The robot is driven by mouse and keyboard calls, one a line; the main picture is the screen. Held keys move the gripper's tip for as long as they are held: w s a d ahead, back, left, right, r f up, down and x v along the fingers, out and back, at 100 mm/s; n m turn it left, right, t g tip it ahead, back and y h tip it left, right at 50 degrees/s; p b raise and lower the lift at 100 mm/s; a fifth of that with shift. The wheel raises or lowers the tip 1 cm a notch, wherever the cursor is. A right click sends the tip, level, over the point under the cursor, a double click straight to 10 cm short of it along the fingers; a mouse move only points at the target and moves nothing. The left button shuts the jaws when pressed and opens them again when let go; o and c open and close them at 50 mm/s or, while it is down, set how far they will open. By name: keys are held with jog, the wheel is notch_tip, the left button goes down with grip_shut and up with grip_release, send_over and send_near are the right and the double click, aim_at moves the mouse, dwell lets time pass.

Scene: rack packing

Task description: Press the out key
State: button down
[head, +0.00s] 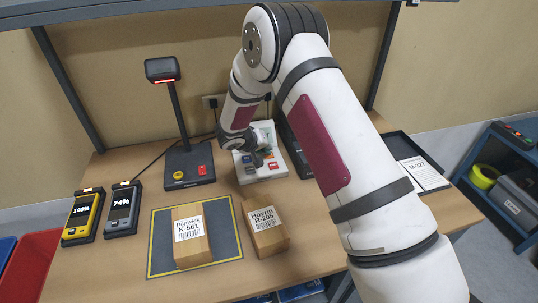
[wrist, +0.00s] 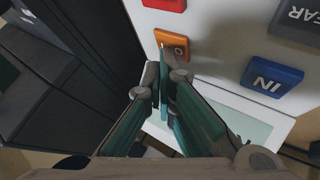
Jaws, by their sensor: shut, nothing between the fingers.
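The orange key (wrist: 178,44) is on the white panel of the keypad device in the wrist view. A letter that looks like an O shows upside down on it; the rest of its label is covered by my fingers. My gripper (wrist: 163,70) is shut and empty, its tips overlapping the orange key's lower left part. I cannot tell whether they touch it. In the head view my gripper (head: 258,157) points down over the white keypad device (head: 277,172) at the back of the bench, hiding part of its keys.
A blue IN key (wrist: 271,77), a dark key (wrist: 298,20) and a red key (wrist: 166,4) surround the orange one. A scanner stand (head: 187,165) is left of the device. Two labelled boxes, Dapwick (head: 190,240) and Hoyfin (head: 266,225), stand in front.

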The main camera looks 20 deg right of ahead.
dwell(0.4)
jog(key=shift+r, duration=0.75)
jog(key=shift+r+p, duration=0.6)
jog(key=shift+r, duration=1.95)
